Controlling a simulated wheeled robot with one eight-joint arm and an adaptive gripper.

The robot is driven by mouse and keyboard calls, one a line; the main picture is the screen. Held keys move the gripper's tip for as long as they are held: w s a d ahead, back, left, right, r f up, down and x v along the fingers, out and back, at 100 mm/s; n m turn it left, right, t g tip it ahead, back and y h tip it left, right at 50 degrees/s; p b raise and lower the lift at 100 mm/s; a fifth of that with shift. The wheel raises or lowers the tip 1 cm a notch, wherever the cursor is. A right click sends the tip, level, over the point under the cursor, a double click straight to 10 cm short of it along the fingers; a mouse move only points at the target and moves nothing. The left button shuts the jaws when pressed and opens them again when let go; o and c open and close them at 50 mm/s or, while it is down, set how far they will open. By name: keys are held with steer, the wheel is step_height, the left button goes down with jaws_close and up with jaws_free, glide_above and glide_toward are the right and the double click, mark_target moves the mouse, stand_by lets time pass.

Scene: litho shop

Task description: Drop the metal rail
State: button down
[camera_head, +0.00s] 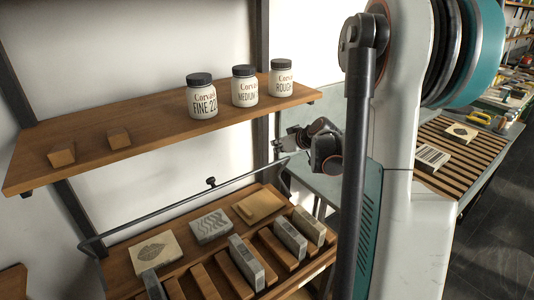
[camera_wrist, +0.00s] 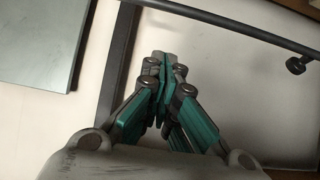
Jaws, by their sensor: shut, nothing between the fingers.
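The metal rail (camera_head: 165,204) is a thin dark bar with a small knob. It runs slantwise above the lower shelf, from a bent end at the front left to near my gripper at the back right. In the wrist view the rail (camera_wrist: 225,29) crosses the top, with its knob at the right. My gripper (camera_head: 279,146) is beside the rail's right end in the head view. In the wrist view my gripper (camera_wrist: 160,62) has its teal-lined fingers closed together, with nothing between them. The rail passes beyond the fingertips, apart from them in the picture.
The lower wooden shelf (camera_head: 118,266) holds several printing blocks, some upright in slots. The upper shelf (camera_head: 150,133) carries three labelled jars (camera_head: 245,86) and two small wooden cubes. A slatted bench (camera_head: 459,160) stands at right. A dark upright post stands behind my gripper.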

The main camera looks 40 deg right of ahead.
steer(key=w+f+b, duration=0.3)
steer(key=w+f, duration=0.1)
steer(key=f, duration=0.2)
steer(key=shift+w+f+b, duration=0.15)
steer(key=shift+f+b, duration=0.15)
steer(key=shift+f, duration=0.05)
stand_by(0.5)
